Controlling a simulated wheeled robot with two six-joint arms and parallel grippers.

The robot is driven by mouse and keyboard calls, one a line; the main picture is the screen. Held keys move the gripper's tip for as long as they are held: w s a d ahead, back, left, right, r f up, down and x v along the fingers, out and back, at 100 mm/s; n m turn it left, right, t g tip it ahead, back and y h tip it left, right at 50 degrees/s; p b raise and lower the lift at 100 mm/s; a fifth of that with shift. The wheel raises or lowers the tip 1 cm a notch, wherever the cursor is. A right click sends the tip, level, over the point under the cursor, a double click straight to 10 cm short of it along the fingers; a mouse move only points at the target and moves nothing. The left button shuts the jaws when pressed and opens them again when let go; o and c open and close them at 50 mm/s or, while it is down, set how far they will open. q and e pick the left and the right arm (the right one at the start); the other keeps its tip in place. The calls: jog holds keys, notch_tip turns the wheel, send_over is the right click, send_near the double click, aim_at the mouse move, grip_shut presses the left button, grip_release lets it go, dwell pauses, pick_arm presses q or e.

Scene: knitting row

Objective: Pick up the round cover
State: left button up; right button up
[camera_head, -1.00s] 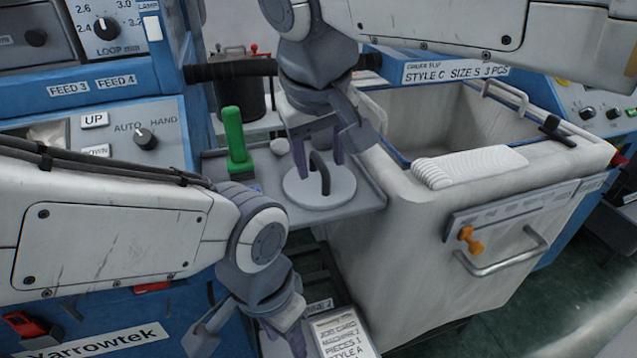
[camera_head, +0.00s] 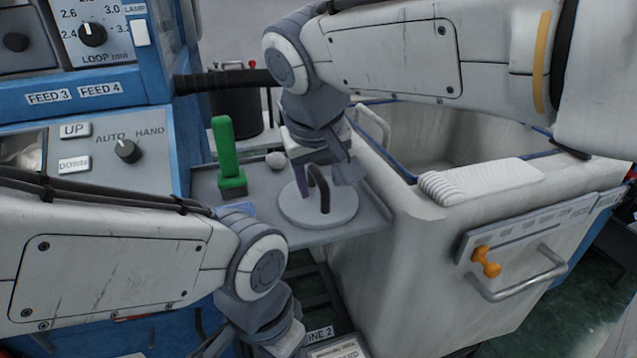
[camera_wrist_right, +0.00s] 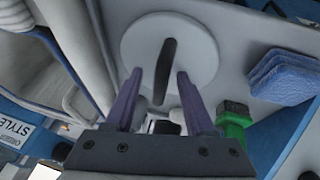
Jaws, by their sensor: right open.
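The round cover (camera_head: 292,211) is a pale grey disc with a dark arched handle (camera_head: 325,190). It lies flat on a grey shelf (camera_head: 352,232) in the head view. In the right wrist view the cover (camera_wrist_right: 203,48) is at the top, and its handle lies between the fingertips. My right gripper (camera_wrist_right: 159,75) is open, with one purple finger on each side of the handle and a gap visible on both sides. In the head view it comes down from above and partly hides the cover. My left gripper (camera_head: 262,340) is cut off at the bottom edge, its fingertips hidden.
A green-handled tool (camera_head: 226,150) and a small white knob (camera_head: 275,159) stand left of the cover. A blue cloth (camera_wrist_right: 286,76) lies on the shelf. A large pale bin (camera_head: 400,255) with folded white fabric (camera_head: 485,180) stands close on the right. Blue machine panels (camera_head: 90,160) are at left.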

grip_shut()
dwell(1.4)
